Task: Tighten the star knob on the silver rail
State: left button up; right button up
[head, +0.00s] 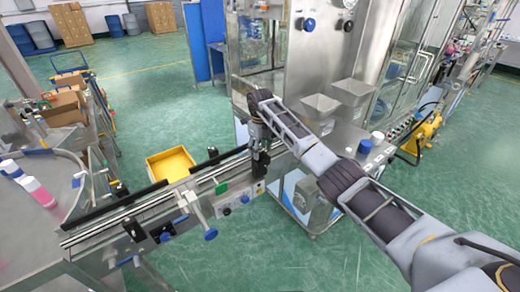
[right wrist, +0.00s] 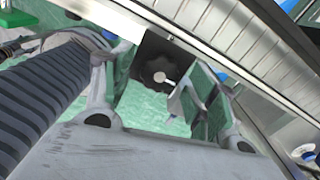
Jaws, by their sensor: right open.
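A black star knob (right wrist: 160,72) with a pale centre shows in the right wrist view, on a dark plate just below the edge of the silver rail (right wrist: 205,38). My right gripper (right wrist: 158,82) is open, its two green-padded fingers on either side of the knob in the picture. I cannot tell whether either finger touches it. In the head view the silver rail (head: 128,211) runs from lower left to upper right, and my right gripper (head: 261,168) is at its right part. The knob is hidden there behind the gripper. My left gripper is not in view.
Blue-knobbed clamps (head: 211,234) and a green block (head: 221,188) sit along the rail. A yellow bin (head: 171,164) is behind it. A round table (head: 50,205) with bottles is at the left, and a steel machine (head: 345,75) with hoppers stands behind my right arm.

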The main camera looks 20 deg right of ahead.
jog(key=c, duration=1)
jog(key=shift+c, duration=0.2)
jog(key=shift+m, duration=0.4)
jog(key=shift+m+b, duration=0.55)
jog(key=shift+m, duration=1.45)
jog(key=m, duration=0.8)
jog(key=shift+m+b, duration=0.4)
jog(key=shift+m, duration=2.3)
